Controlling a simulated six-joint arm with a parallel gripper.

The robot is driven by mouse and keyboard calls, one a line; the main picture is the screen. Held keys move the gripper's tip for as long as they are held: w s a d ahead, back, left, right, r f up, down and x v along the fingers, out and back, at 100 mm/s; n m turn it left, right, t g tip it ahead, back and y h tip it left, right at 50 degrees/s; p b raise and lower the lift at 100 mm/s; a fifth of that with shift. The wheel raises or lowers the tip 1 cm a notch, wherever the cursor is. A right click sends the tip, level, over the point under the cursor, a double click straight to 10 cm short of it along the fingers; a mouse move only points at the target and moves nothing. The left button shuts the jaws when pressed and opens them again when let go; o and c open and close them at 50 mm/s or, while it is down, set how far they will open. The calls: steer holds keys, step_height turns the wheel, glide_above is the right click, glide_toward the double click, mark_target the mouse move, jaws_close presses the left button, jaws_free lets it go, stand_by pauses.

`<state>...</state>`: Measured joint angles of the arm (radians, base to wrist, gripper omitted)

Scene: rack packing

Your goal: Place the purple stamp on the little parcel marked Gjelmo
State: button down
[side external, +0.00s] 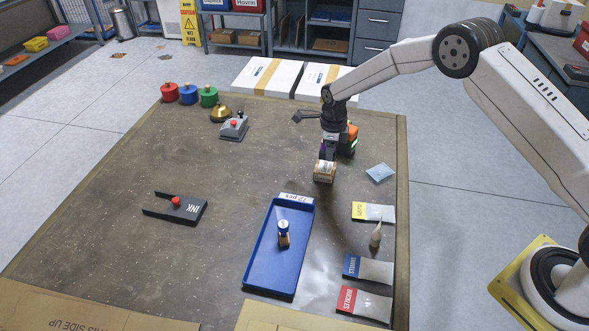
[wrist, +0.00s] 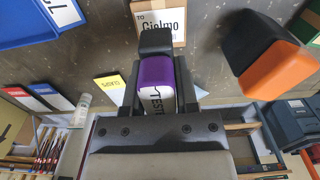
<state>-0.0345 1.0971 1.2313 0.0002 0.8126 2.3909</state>
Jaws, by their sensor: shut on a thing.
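My gripper (side external: 330,148) is shut on the purple stamp (wrist: 157,72), which has a white part with black lettering and a dark end. The stamp shows as a small purple patch in the side view (side external: 327,153). The little parcel (side external: 324,172), a small brown box, stands on the table just below the gripper. Its white label reading Gjelmo shows in the wrist view (wrist: 160,22), just beyond the stamp's dark end, which hides part of the box. I cannot tell whether stamp and parcel touch.
An orange and black object (wrist: 268,62) stands close beside the gripper. A blue tray (side external: 256,262) holding a blue-topped stamp (side external: 283,232) lies nearer the camera. Marked packets (side external: 368,268) and a pale blue sachet (side external: 380,173) lie at the right.

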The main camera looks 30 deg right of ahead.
steer(key=shift+w+f, duration=0.15)
steer(key=shift+f, duration=1.6)
steer(key=shift+f, duration=0.15)
steer(key=shift+c, duration=1.8)
jaws_free()
steer(key=shift+r, duration=6.15)
steer(key=shift+r, duration=0.1)
